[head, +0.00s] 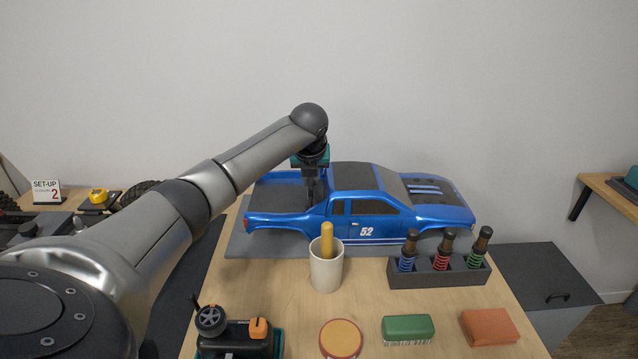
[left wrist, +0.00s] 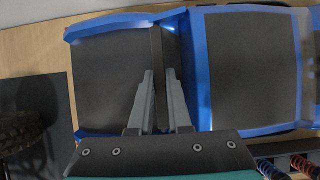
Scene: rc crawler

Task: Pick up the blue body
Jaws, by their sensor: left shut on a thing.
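The blue body (head: 383,216) is a pickup-truck shell with dark panels and the number 52 on its door. It sits on a grey mat (head: 238,243) on the wooden table. My left gripper (head: 314,196) reaches down behind the cab, at the front of the truck bed. In the left wrist view my left gripper (left wrist: 160,85) has its fingers close together on a thin dark upright wall of the blue body (left wrist: 203,75), between bed and cab. The fingertips are partly hidden in the head view. My right gripper is not in view.
In front of the body stand a white cup (head: 326,270) with a yellow-handled tool and a dark rack (head: 440,274) of shock absorbers. A green brush (head: 408,328), an orange block (head: 489,326) and a round tin (head: 341,338) lie nearer. Space above the body is clear.

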